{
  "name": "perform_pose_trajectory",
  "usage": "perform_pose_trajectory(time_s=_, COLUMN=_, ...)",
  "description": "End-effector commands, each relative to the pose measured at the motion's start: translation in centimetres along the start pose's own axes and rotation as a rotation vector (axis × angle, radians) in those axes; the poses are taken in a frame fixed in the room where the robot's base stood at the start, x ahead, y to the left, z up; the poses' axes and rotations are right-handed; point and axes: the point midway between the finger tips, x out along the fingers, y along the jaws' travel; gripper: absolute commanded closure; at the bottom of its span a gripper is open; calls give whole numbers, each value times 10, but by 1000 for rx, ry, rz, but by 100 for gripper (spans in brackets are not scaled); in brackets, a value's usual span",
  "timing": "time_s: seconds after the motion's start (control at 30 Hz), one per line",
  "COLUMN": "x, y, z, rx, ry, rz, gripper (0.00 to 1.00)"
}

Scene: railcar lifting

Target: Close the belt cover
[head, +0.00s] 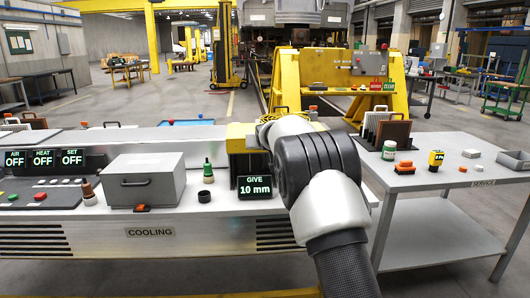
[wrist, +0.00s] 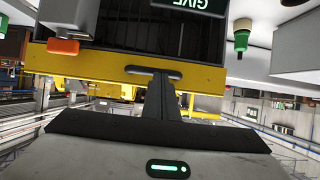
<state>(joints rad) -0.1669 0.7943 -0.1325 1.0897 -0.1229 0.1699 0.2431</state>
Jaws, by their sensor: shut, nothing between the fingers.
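The yellow belt cover (head: 238,130) is on the bench beside the grey cooling box, above a dark slatted opening. In the wrist view, which is upside down, its yellow edge (wrist: 85,62) runs across the picture with a dark handle (wrist: 135,70) on it. My gripper (wrist: 158,76) is shut and empty, its fingertips at or just in front of that handle; I cannot tell whether they touch. In the head view my arm hides the gripper and the cover's right part. How far the cover is open is unclear.
A "GIVE 10 mm" display (head: 255,187) stands before the cover. A service table (head: 437,178) with small items is at right. A yellow frame (head: 340,82) stands behind.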

Motion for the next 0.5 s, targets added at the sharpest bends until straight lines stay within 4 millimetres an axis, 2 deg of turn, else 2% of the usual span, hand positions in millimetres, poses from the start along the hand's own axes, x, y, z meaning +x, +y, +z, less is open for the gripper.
perform_pose_trajectory(time_s=0.03, x=-1, y=1, z=5, rx=-1, ry=-21, rz=2, gripper=100)
perform_pose_trajectory(time_s=0.2, x=-26, y=5, z=-34, rx=3, ry=9, rz=0, gripper=100)
perform_pose_trajectory(time_s=0.3, x=-35, y=3, z=-12, rx=-1, ry=6, rz=0, gripper=100)
perform_pose_trajectory(time_s=0.5, x=-58, y=3, z=18, rx=-1, ry=11, rz=-1, gripper=100)
